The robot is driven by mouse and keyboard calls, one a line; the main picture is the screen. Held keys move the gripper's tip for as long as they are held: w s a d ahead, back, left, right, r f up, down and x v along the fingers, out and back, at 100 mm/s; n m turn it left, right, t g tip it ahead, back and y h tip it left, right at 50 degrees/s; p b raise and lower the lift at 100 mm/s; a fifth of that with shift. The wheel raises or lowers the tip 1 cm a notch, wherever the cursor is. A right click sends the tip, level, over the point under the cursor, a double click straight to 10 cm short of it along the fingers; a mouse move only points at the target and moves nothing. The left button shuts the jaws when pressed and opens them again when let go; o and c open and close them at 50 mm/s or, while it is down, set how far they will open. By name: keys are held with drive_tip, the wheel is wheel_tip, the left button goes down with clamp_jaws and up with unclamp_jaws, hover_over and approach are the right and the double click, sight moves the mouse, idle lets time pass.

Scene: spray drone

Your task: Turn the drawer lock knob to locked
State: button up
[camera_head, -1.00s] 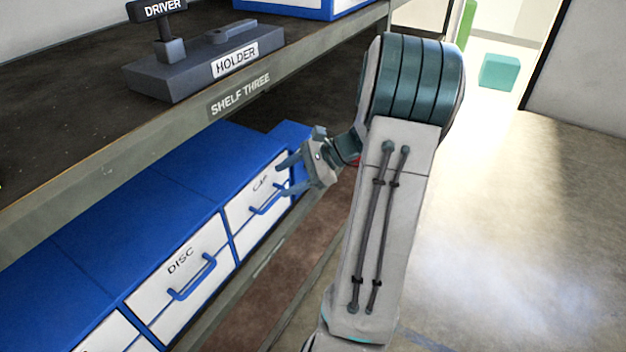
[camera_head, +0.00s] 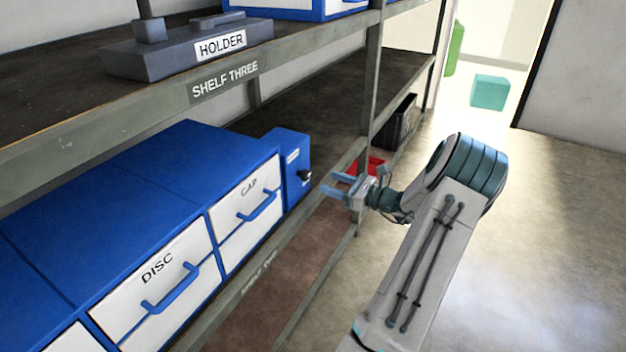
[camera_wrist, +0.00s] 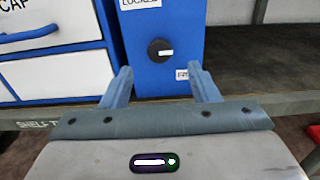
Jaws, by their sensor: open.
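The lock knob (camera_wrist: 160,50) is a round black dial with a white mark lying roughly level, on the front of a blue box. A label reading "LOCKED" (camera_wrist: 141,3) is above it, cut by the frame's top; a second, partly hidden label (camera_wrist: 182,74) is below right. In the head view the knob (camera_head: 305,174) shows small on the narrow blue box (camera_head: 287,150) beside the CAP drawer (camera_head: 247,205). My gripper (camera_head: 333,187) is open and empty, in front of the box and apart from the knob. Its fingers (camera_wrist: 163,82) show below the knob in the wrist view.
The DISC drawer (camera_head: 158,285) is left of the CAP drawer; both look shut. SHELF THREE (camera_head: 225,82) runs above the drawers and carries the holder (camera_head: 190,48). A shelf post (camera_head: 371,90) and a red bin (camera_head: 374,165) are near my gripper. Open floor lies right.

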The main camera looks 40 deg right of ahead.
sight(308, 175)
drive_tip(key=b+x, duration=0.1)
drive_tip(key=x, duration=0.6)
drive_tip(key=c, duration=1)
